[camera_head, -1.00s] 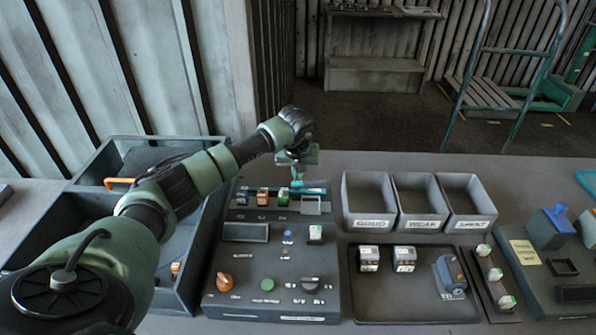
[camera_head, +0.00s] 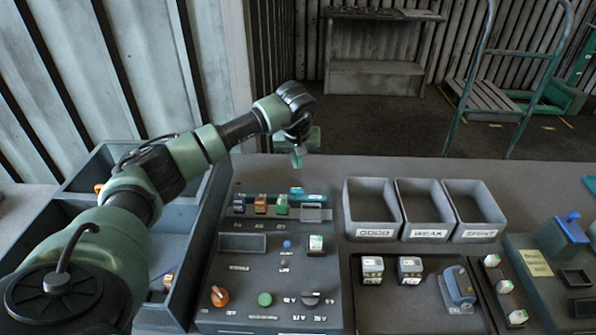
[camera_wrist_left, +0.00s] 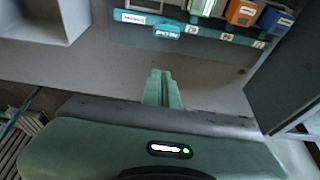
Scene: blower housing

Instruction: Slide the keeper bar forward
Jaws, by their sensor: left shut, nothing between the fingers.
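The keeper bar (camera_head: 314,197) is a teal strip across the back of the grey console, behind a row of coloured blocks, with a small raised tab. In the left wrist view the teal bar (camera_wrist_left: 205,36) runs along the console edge, with a labelled tab (camera_wrist_left: 167,31). My left gripper (camera_head: 297,160) is raised above and behind the bar, apart from it. In the wrist view its green fingers (camera_wrist_left: 162,88) are together and empty, over bare table. My right gripper is not in view.
The console (camera_head: 265,265) carries knobs and buttons. Three labelled bins (camera_head: 427,207) stand to its right. A tray (camera_head: 400,310) with small blocks lies before them. A partitioned dark box (camera_head: 178,292) stands left, under my arm. Table behind the console is bare.

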